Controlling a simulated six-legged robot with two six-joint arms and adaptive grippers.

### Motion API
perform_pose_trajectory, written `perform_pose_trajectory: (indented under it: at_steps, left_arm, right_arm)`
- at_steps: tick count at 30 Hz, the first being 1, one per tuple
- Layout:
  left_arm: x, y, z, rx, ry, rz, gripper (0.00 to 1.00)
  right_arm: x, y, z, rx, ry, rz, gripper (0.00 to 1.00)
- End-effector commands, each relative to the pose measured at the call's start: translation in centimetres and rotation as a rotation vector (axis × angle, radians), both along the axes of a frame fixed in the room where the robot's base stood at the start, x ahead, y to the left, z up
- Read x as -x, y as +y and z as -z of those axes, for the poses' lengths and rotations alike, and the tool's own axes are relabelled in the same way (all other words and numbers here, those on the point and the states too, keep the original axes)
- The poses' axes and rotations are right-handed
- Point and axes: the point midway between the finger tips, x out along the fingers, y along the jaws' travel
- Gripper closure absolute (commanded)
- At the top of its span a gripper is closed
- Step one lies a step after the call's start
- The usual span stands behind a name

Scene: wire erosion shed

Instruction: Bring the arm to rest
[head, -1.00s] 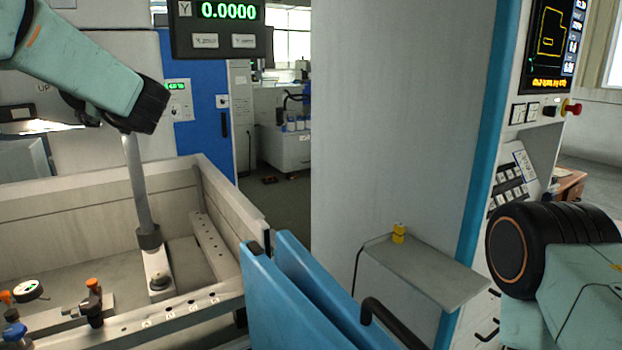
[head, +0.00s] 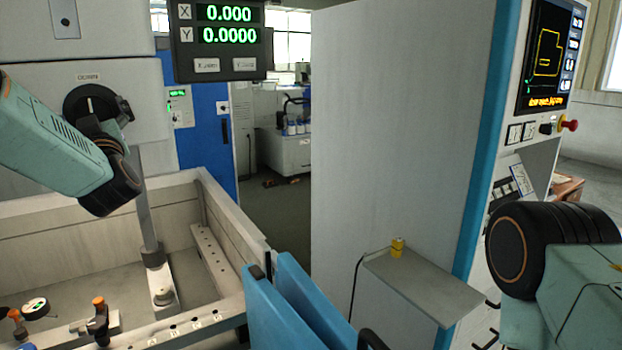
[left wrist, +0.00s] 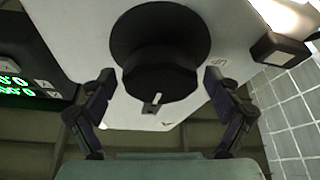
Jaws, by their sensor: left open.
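My left arm comes in from the left in the head view. Its gripper (head: 118,108) is in front of a black rotary knob (head: 88,101) on the pale machine panel, partly covering it. In the left wrist view, the knob (left wrist: 158,72) has a white pointer mark and shows between the two spread fingers of my open left gripper (left wrist: 158,88). The fingers appear apart from the knob; I cannot tell their exact depth to it. My right arm shows at the right of the head view, but its gripper is outside the picture.
Below is an open machine tank (head: 215,250) with a post and fittings inside. Blue panels (head: 300,305) stand at the front. A readout box (head: 220,40) hangs above. A small shelf (head: 425,287) juts from the grey cabinet (head: 400,130), right of centre.

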Motion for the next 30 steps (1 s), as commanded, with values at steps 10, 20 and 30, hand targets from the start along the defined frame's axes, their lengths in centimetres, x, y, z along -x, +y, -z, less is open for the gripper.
perform_pose_trajectory:
  at_steps: [10, 20, 30]
  left_arm:
    - [2.4, -1.9, 1.3, -0.049, 0.03, 0.001, 0.1]
    - [3.0, -2.2, 1.5, -0.046, 0.028, 0.0, 0.1]
    - [3.0, -2.4, 2.1, -0.042, 0.042, 0.009, 0.1]
  right_arm:
    - [0.0, 0.0, 0.7, 0.0, 0.0, 0.0, 0.6]
    - [0.0, 0.0, 0.8, 0.0, 0.0, 0.0, 0.6]
    - [0.3, -0.1, 0.7, 0.002, 0.007, 0.006, 0.6]
